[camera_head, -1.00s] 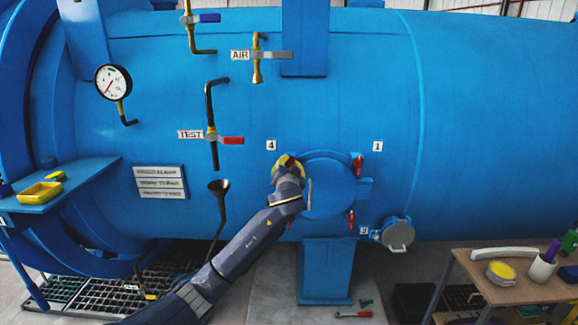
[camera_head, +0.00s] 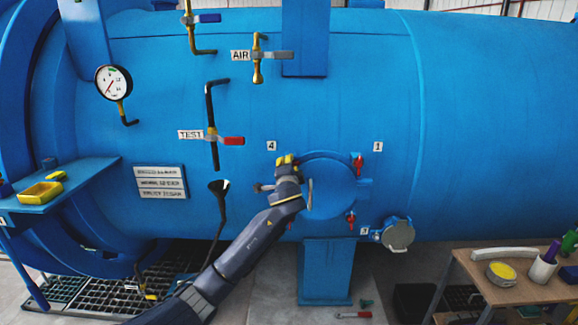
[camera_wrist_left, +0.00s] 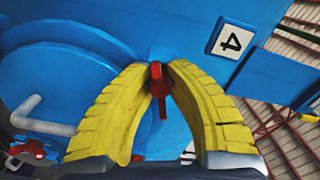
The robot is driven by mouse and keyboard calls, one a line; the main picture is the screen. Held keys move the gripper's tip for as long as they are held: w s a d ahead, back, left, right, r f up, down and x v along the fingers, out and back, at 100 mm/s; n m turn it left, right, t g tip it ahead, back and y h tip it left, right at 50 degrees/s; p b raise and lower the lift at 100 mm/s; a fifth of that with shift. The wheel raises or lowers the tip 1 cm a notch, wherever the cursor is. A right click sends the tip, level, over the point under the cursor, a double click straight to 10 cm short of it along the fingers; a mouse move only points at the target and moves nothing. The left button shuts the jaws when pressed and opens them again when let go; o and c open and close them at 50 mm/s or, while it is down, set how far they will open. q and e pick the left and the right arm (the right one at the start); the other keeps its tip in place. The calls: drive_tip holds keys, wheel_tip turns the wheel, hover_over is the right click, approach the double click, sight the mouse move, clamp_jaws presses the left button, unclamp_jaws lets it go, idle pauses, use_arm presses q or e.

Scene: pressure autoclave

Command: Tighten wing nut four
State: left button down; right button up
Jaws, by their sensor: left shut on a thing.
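Wing nut four is the red wing nut (camera_wrist_left: 158,88) in the left wrist view, beside the number 4 label (camera_wrist_left: 232,40). My left gripper (camera_wrist_left: 157,72) has its yellow fingers closed around it. In the head view my left gripper (camera_head: 287,161) is at the upper left edge of the round blue hatch cover (camera_head: 330,190), below the 4 label (camera_head: 271,146), and hides the nut there. The hatch cover is closed against the vessel. My right gripper is not seen.
Red wing nuts stand at the cover's upper right (camera_head: 358,163) and lower right (camera_head: 351,220). A wooden table (camera_head: 520,285) stands at the lower right.

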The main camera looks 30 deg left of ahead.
use_arm(q)
drive_tip(key=m, duration=0.5)
drive_tip(key=shift+m, duration=0.3)
drive_tip(key=m, duration=0.5)
drive_tip(key=shift+r, duration=0.15)
drive_tip(key=m, duration=0.5)
drive_tip(key=shift+m, duration=0.4)
drive_tip(key=m, duration=0.5)
drive_tip(key=shift+w+d, duration=0.1)
drive_tip(key=shift+r, duration=0.35)
drive_tip(key=c, duration=1.6)
unclamp_jaws()
drive_tip(key=o, duration=0.3)
drive_tip(key=shift+f, duration=0.25)
